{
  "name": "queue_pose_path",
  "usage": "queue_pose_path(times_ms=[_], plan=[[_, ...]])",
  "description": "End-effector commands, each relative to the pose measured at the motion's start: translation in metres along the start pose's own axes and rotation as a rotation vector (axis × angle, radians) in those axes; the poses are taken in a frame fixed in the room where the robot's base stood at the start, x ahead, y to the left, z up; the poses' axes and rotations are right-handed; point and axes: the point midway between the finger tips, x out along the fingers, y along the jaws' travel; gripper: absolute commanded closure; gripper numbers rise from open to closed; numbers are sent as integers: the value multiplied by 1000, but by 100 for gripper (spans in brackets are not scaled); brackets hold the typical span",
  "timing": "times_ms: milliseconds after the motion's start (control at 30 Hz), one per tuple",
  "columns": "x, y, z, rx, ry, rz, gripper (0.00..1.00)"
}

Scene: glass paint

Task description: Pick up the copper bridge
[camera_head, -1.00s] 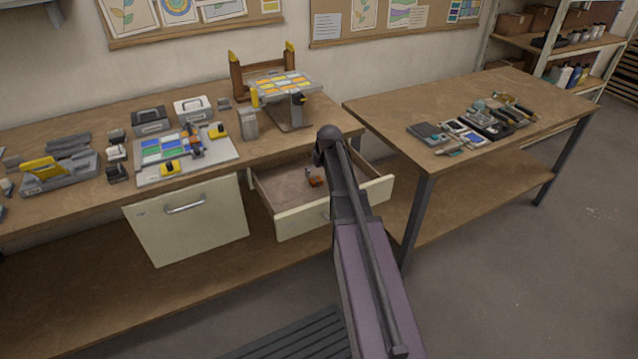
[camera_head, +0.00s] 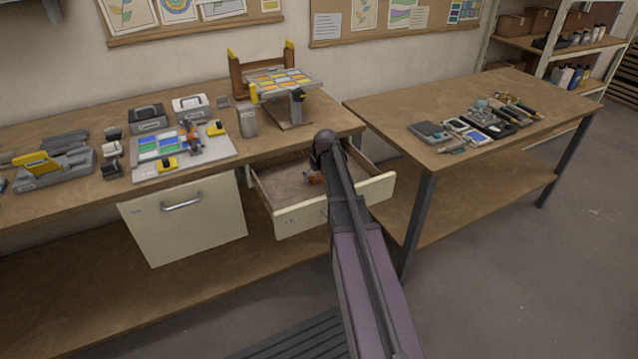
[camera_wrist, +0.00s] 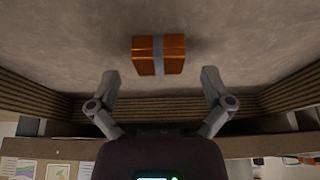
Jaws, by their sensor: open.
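The copper bridge (camera_wrist: 145,57) is an orange-brown block with a grey band across its middle. It lies on the bare floor of the open drawer (camera_head: 285,188). In the head view only a small orange part of it (camera_head: 314,179) shows, beside my arm. My gripper (camera_wrist: 160,80) is open and empty in the wrist view, with its two fingers spread wider than the block. The block lies just beyond the fingertips, between their lines, and they do not appear to touch it. In the head view my arm hides the gripper's fingers.
The drawer's front panel (camera_head: 300,217) and ridged side walls (camera_wrist: 38,95) surround the block. The bench top (camera_head: 75,122) overhangs the drawer's back, and a stand with a coloured panel (camera_head: 285,83) is on it. A second table (camera_head: 390,105) stands close on the right.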

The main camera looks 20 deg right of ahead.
Motion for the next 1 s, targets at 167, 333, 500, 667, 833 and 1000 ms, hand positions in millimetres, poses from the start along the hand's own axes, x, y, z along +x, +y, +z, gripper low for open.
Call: queue_pose_path(times_ms=[167, 333, 500, 667, 833, 1000], plan=[[8, 0, 0, 0, 0, 0, 0], [8, 0, 0, 0, 0, 0, 0], [8, 0, 0, 0, 0, 0, 0], [8, 0, 0, 0, 0, 0, 0], [8, 1, 0, 1, 0, 0, 21], [8, 1, 0, 1, 0, 0, 71]])
